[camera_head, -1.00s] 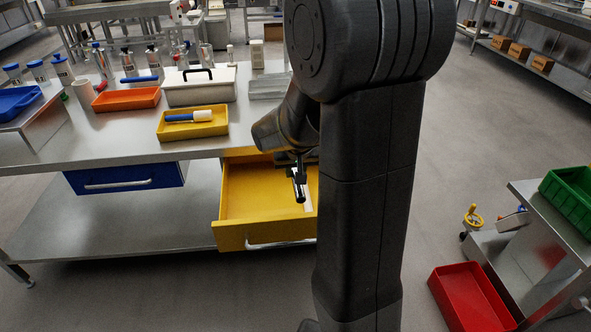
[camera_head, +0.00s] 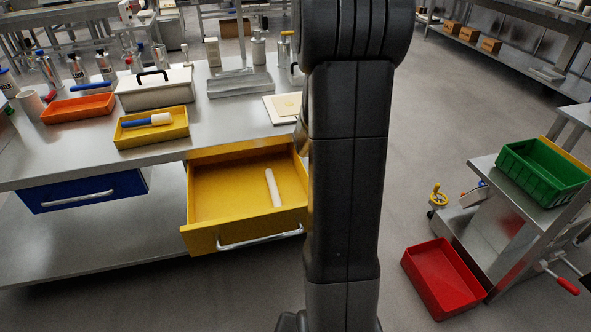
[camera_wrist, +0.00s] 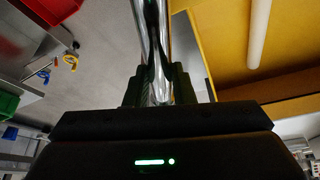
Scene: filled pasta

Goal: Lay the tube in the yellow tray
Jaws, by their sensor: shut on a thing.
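The yellow tray (camera_head: 126,139) stands on the worktable, left of my arm. A blue-and-white stick (camera_head: 147,121) lies in it. The open yellow drawer (camera_head: 215,190) holds a white rod (camera_head: 272,188); that rod also shows at right in the wrist view (camera_wrist: 259,30).
An orange tray (camera_head: 78,108), a lidded white box (camera_head: 153,92) and a grey tray (camera_head: 240,84) stand on the table near the yellow tray. A shut blue drawer (camera_head: 85,191) is below. A red bin (camera_head: 445,278) and a green bin (camera_head: 540,170) are at right.

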